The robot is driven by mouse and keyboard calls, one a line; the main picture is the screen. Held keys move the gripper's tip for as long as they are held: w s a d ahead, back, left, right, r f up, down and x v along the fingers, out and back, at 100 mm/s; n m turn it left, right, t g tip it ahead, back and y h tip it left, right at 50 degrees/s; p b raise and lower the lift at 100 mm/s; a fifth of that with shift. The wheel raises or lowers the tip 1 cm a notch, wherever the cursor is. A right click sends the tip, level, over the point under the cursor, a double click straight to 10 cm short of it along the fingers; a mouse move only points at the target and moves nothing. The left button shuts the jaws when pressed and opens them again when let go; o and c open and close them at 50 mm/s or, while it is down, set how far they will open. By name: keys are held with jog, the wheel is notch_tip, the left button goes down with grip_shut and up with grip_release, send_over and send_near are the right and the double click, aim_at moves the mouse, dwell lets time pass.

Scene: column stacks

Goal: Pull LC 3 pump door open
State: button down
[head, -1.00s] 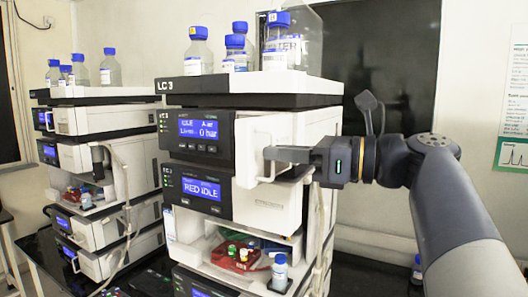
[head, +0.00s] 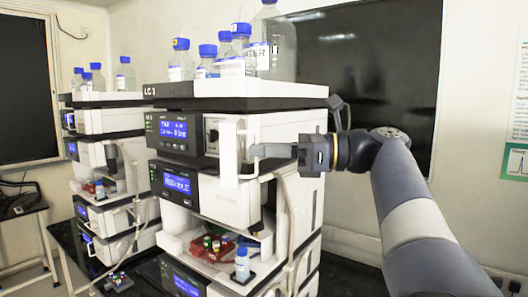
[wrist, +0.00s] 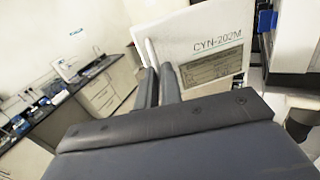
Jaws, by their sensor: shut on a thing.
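The LC 3 stack (head: 240,90) stands in the middle of the head view. Its white pump door (head: 228,155) is swung out from the front of the pump module (head: 173,133). A dark recess with a round metallic part (head: 212,135) shows beside it. My gripper (head: 258,152) reaches in from the right and is shut on the door's handle (head: 250,168). The wrist view shows the door face with "CYN-202M" and a label plate (wrist: 215,65). There the fingers (wrist: 158,86) close around the white handle, whose gripped part is hidden.
Blue-capped bottles (head: 208,62) stand on top of the stack. Below the pump, an open bay holds a red tray (head: 205,245) and a small bottle (head: 242,264). Tubing (head: 292,220) hangs down the stack's right side. A second stack (head: 100,150) stands at left.

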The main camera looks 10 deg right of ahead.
jog(key=shift+w+d+r, duration=0.25)
jog(key=shift+d, duration=0.1)
jog(key=c, duration=1.6)
grip_release()
jog(key=shift+w+f, duration=0.3)
jog(key=shift+w, duration=0.2)
jog(key=b+v, duration=0.1)
jog(key=v, duration=0.9)
jog(key=shift+s+d, duration=0.2)
jog(key=shift+d, duration=0.1)
jog(key=shift+a, duration=0.1)
jog(key=p+x, duration=0.1)
jog(key=x, duration=0.9)
jog(key=shift+w+a, duration=0.15)
jog(key=shift+a, duration=0.3)
